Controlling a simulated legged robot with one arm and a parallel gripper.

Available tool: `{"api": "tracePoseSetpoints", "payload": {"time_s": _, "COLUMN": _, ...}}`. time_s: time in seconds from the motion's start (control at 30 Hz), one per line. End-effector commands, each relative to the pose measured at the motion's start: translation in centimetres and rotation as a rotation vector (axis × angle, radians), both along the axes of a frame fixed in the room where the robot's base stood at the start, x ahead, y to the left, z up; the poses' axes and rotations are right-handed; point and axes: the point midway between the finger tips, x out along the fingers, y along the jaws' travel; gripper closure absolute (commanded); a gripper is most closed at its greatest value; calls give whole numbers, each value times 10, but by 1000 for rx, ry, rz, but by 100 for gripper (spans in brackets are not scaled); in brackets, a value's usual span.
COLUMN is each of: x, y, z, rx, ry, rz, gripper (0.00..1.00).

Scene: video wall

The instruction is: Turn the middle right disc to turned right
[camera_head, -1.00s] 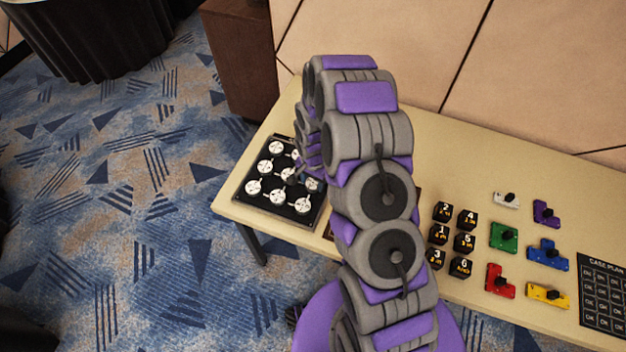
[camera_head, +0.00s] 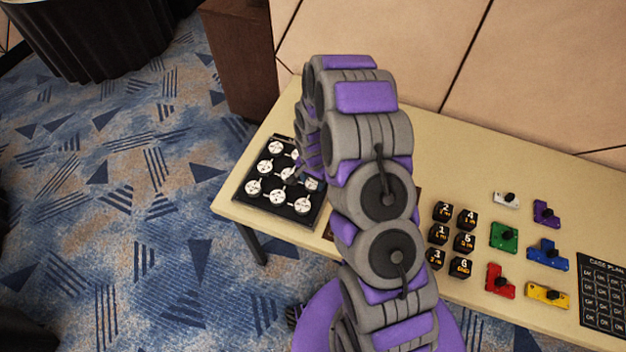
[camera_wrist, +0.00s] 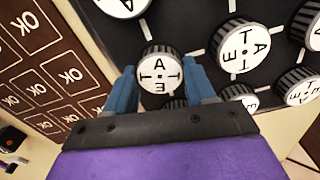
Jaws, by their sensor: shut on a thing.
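The disc panel (camera_head: 239,205) is a black board of white-faced discs at the left end of the table. In the wrist view, the middle right disc (camera_wrist: 160,69) has a white face with black letters, A at the top and E at the bottom. My gripper (camera_wrist: 161,77) has its blue fingers on both sides of this disc and is shut on it. Another disc (camera_wrist: 122,4) lies beyond it and one shows partly below, behind my gripper.
A brown board of OK tiles (camera_wrist: 52,80) lies beside the panel. Further right on the table (camera_head: 470,165) are black number cubes (camera_head: 464,242), coloured knobbed pieces (camera_head: 503,237) and a dark plan board (camera_head: 603,295). Another disc (camera_wrist: 244,52) stands close to the right finger.

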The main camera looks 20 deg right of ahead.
Motion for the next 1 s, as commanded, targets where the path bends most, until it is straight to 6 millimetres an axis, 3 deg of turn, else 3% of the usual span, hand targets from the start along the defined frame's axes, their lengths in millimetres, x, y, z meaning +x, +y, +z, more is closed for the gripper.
{"api": "tracePoseSetpoints", "payload": {"time_s": 0.13, "x": 2, "y": 0, "z": 2, "rx": 1, "ry": -6, "rz": 0, "gripper": 76}}
{"api": "tracePoseSetpoints", "payload": {"time_s": 0.17, "x": 2, "y": 0, "z": 2, "rx": 1, "ry": -6, "rz": 0, "gripper": 44}}
{"api": "tracePoseSetpoints", "payload": {"time_s": 0.4, "x": 1, "y": 0, "z": 1, "rx": 1, "ry": -4, "rz": 0, "gripper": 21}}
{"api": "tracePoseSetpoints", "payload": {"time_s": 0.77, "x": 1, "y": 0, "z": 6, "rx": 0, "ry": -1, "rz": 0, "gripper": 20}}
{"api": "tracePoseSetpoints", "payload": {"time_s": 1.0, "x": 2, "y": 0, "z": 48, "rx": 0, "ry": -6, "rz": 0, "gripper": 20}}
